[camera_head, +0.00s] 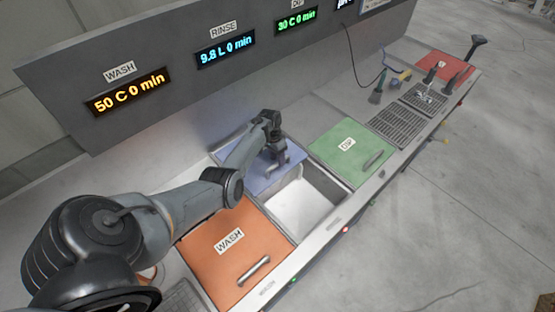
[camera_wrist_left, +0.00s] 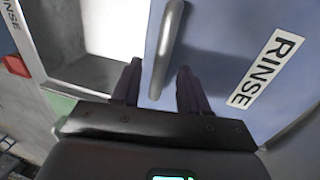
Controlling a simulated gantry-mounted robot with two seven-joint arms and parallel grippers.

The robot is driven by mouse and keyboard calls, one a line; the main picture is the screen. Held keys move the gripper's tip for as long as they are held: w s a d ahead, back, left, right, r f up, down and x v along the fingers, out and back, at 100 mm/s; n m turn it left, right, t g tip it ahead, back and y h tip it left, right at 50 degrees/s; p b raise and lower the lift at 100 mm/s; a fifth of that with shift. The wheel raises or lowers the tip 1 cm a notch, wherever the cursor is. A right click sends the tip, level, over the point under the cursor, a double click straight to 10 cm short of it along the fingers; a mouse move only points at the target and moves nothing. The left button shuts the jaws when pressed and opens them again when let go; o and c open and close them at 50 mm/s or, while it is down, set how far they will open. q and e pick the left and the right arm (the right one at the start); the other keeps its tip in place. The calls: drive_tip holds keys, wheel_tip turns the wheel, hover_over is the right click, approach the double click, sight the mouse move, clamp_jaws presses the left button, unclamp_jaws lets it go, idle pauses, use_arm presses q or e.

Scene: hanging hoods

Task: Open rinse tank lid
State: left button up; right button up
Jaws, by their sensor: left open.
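The blue rinse tank lid (camera_head: 293,154) lies toward the back of its tank, and the tank's pale inside (camera_head: 302,208) shows open in front of it. In the left wrist view the lid (camera_wrist_left: 215,50) carries a RINSE label (camera_wrist_left: 268,68) and a grey bar handle (camera_wrist_left: 168,45). My left gripper (camera_head: 277,166) is over the lid at its handle. In the wrist view its dark fingers (camera_wrist_left: 160,90) are open, one on each side of the handle's lower end, with gaps showing. My right gripper is not in view.
The orange WASH lid (camera_head: 225,254) is closed at the near left, below my arm. The green lid (camera_head: 350,150) is closed on the right. Grates (camera_head: 398,125) and a red lid (camera_head: 445,66) lie farther right. The display panel (camera_head: 190,72) stands behind the tanks.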

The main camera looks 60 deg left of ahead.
use_arm(q)
wheel_tip(320, 180, up, 9)
drive_tip(key=a, duration=0.1)
drive_tip(key=shift+s+a+p, duration=0.2)
drive_tip(key=shift+a+p, duration=0.15)
drive_tip(key=shift+r, duration=0.1)
